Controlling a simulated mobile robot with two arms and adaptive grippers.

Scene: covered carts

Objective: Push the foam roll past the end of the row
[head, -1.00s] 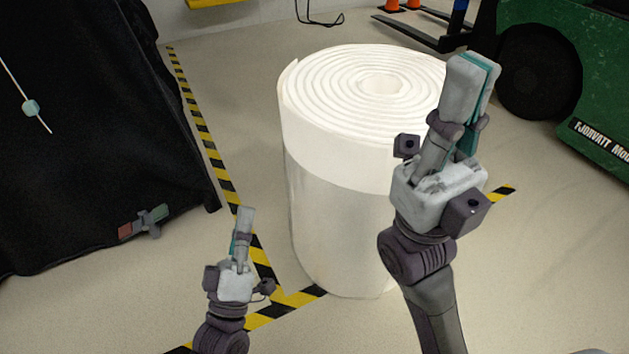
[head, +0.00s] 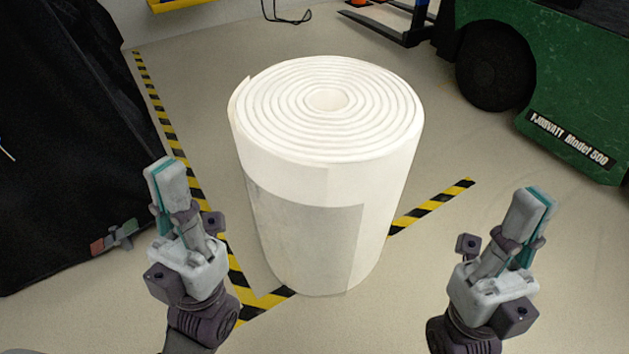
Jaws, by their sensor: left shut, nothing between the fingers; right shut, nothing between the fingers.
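The white foam roll (head: 316,180) stands upright on the floor in the middle of the head view, its spiral top facing up. Its base is at the corner of the yellow-and-black floor tape. My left gripper (head: 165,180) is shut and empty, to the left of the roll. My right gripper (head: 530,212) is shut and empty, to the right of the roll, with clear floor showing between them. I cannot tell whether the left gripper touches the roll, but a gap shows in the picture.
A black-covered cart (head: 60,130) stands at the left, beside the floor tape (head: 172,130). A green forklift (head: 560,90) with a black wheel is at the upper right, its forks (head: 395,28) low at the back. The floor behind the roll is open.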

